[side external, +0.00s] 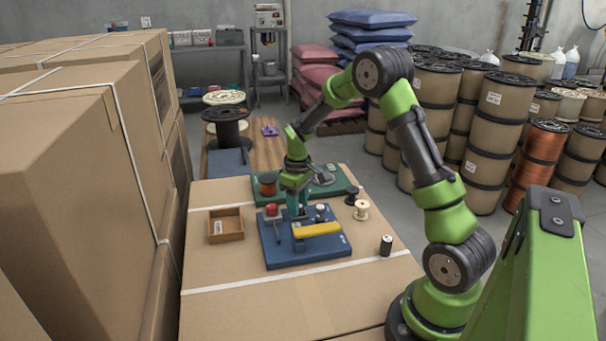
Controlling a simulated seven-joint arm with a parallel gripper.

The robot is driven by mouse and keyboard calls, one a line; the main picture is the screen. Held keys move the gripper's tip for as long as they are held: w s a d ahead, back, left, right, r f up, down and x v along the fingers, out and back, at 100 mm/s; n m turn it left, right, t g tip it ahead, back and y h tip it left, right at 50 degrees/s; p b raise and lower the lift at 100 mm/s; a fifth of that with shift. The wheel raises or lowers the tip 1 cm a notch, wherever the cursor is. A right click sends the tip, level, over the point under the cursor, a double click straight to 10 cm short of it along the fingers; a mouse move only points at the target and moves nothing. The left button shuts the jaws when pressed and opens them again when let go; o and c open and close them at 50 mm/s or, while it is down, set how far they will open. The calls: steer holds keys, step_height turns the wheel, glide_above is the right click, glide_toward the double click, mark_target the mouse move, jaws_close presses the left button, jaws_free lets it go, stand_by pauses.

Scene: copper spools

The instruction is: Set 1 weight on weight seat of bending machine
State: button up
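A blue-based machine (280,256) with a yellow bar (318,229) lies on the cardboard-topped work surface; it looks like the bending machine. A red-topped post (271,211) stands at its left and a small silver-topped part (320,213) right of my gripper. I cannot tell which part is the weight seat. A small black cylinder with a pale band (386,246) stands to the right of the machine, apart from it; it may be a weight. My gripper (297,212) points down over the machine's back part. Its fingertips are too small to show whether they hold anything.
A green plate (340,185) behind the machine bears a small copper spool (267,184). Small black (351,195) and cream (361,210) spools stand to the right. An open wooden box (226,226) lies left. Tall cartons (80,150) wall the left side. The front surface is clear.

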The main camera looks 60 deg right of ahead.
steer(key=shift+o, duration=0.9)
step_height(320, 180, up, 12)
steer(key=s+a+r+t, duration=0.2)
steer(key=s+a+r, duration=0.1)
steer(key=a+r, duration=0.3)
steer(key=s+a+r+m+t+y, duration=0.2)
steer(key=s+a+m+t, duration=0.2)
steer(key=s+a, duration=0.9)
steer(key=shift+s+a+r+t, duration=0.4)
steer(key=shift+a+t, duration=0.2)
steer(key=shift+a, duration=0.15)
steer(key=shift+o, duration=0.3)
